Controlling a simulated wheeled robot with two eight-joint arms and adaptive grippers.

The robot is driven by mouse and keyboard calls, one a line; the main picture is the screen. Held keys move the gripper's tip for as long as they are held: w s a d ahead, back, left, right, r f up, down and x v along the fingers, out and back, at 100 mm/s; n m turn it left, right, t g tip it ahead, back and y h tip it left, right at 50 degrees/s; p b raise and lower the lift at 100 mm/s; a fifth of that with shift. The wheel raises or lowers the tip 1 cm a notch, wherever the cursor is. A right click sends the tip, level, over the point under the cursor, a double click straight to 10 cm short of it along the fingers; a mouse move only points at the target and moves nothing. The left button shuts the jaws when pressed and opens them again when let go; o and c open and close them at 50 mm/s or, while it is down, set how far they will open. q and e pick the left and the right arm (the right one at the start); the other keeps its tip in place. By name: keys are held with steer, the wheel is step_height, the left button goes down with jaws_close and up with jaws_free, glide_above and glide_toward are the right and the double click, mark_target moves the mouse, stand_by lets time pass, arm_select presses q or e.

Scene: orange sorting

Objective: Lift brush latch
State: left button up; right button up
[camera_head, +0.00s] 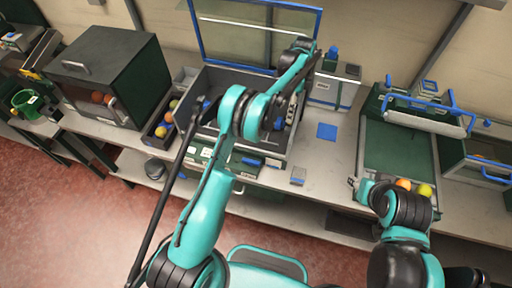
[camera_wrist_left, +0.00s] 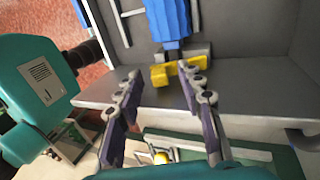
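A yellow latch-like piece (camera_wrist_left: 178,73) sits at the lower end of a blue ribbed part (camera_wrist_left: 168,22), perhaps the brush, against a grey wall in the left wrist view. My left gripper (camera_wrist_left: 160,72) is open. Its two fingers are spread, with the yellow piece beyond their tips; contact cannot be told. In the head view my left arm reaches over an open grey case (camera_head: 212,82), and its gripper (camera_head: 285,116) is inside or just above it. The latch cannot be made out there. My right gripper (camera_head: 358,186) is small and partly hidden by its arm.
The case's blue-framed lid (camera_head: 235,45) stands open behind. Fruit, orange (camera_head: 403,184) and yellow-green (camera_head: 425,190), lies beside my right gripper on a green-bedded machine (camera_head: 398,150). A dark oven-like box (camera_head: 110,70) stands left. The bench around the blue pad (camera_head: 327,131) is mostly clear.

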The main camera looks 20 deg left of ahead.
arm_select(q)
steer(key=s+f+t, duration=0.1)
steer(key=t, duration=0.1)
steer(key=s+t, duration=0.1)
steer(key=t, duration=0.1)
steer(key=shift+s+f, duration=0.15)
steer(key=shift+f, duration=0.2)
steer(key=r+p, duration=0.1)
steer(key=r, duration=0.6)
steer(key=shift+w+r, duration=0.15)
steer(key=shift+w, duration=0.05)
steer(key=s+a+r+n+t+b, duration=0.3)
steer(key=s+a+n+b, duration=0.25)
steer(key=s+b, duration=0.3)
steer(key=s+a+f+n+t+b, duration=0.2)
steer(key=s+f+n+b, duration=0.3)
steer(key=s, duration=0.4)
steer(key=s+a+f+n+t+b, duration=0.1)
steer(key=s+a+f+n+b, duration=0.2)
steer(key=s, duration=0.6)
step_height(320, 180, down, 3)
steer(key=n+b, duration=0.2)
steer(key=n, duration=0.1)
steer(key=shift+s+a+t, duration=0.15)
steer(key=shift+a+t, duration=0.1)
steer(key=shift+t, duration=0.15)
steer(key=shift+f, duration=0.1)
